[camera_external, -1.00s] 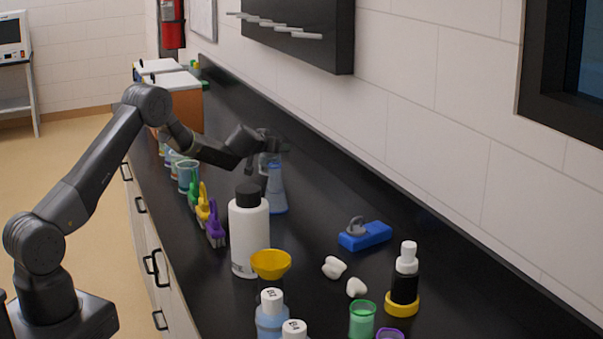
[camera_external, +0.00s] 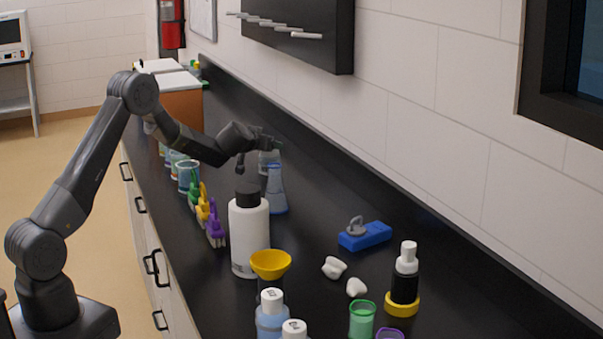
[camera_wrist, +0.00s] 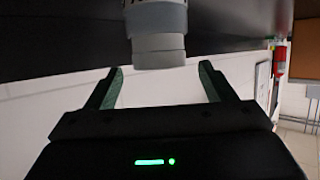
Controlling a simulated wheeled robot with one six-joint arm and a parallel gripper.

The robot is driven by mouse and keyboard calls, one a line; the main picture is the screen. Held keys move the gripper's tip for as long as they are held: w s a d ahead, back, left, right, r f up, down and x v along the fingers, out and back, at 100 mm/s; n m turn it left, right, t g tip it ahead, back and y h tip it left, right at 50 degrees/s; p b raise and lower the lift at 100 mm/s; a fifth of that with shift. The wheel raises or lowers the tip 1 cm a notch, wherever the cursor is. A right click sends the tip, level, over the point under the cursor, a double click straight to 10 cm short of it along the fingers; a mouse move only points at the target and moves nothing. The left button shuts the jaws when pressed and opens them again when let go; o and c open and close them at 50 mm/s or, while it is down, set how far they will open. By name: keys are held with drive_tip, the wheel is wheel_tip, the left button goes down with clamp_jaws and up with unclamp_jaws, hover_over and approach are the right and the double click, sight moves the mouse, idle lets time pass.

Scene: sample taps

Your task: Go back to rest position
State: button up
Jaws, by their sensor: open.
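My gripper (camera_external: 260,153) is open above the counter, close to the upper part of a tall clear flask with blue liquid (camera_external: 277,190). The external view does not show clearly whether they touch. In the wrist view my gripper (camera_wrist: 162,66) shows two dark green fingers spread apart. A grey stepped cylinder (camera_wrist: 160,40) reaches in from the top between the fingers, with gaps on both sides. I cannot tell for sure what it is. My arm is bent over the counter's left edge.
A white bottle with a black cap (camera_external: 249,235) stands on the black counter (camera_external: 325,205) in front of the flask. Several beakers (camera_external: 188,175) and coloured clips (camera_external: 215,228) line the left edge. A blue block (camera_external: 364,237) lies to the right.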

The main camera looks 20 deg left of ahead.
drive_tip(key=v, duration=0.6)
drive_tip(key=p+x, duration=0.2)
drive_tip(key=x, duration=1)
drive_tip(key=shift+f, duration=0.1)
wheel_tip(320, 180, up, 11)
drive_tip(key=p, duration=0.5)
drive_tip(key=shift+f+p, duration=0.25)
drive_tip(key=shift+p, duration=0.05)
drive_tip(key=shift+s+d+f, duration=0.1)
drive_tip(key=shift+s+f, duration=0.05)
drive_tip(key=shift+s, duration=0.2)
drive_tip(key=s+a+n+g+y+b, duration=0.25)
drive_tip(key=s+n+y, duration=0.35)
drive_tip(key=s, duration=0.7)
drive_tip(key=s+a+n+g+y+b, duration=0.15)
drive_tip(key=s+n+g+y, duration=0.3)
drive_tip(key=s, duration=0.85)
drive_tip(key=shift+n+t+y, duration=0.3)
drive_tip(key=shift+n+y, duration=0.05)
drive_tip(key=shift+n, duration=0.1)
drive_tip(key=shift+w+a+f+p, duration=0.1)
drive_tip(key=shift+f+p, duration=0.3)
drive_tip(key=shift+f, duration=1.05)
drive_tip(key=shift+w+a+f+p, duration=0.1)
drive_tip(key=shift+f+p, duration=0.3)
drive_tip(key=shift+f, duration=1.1)
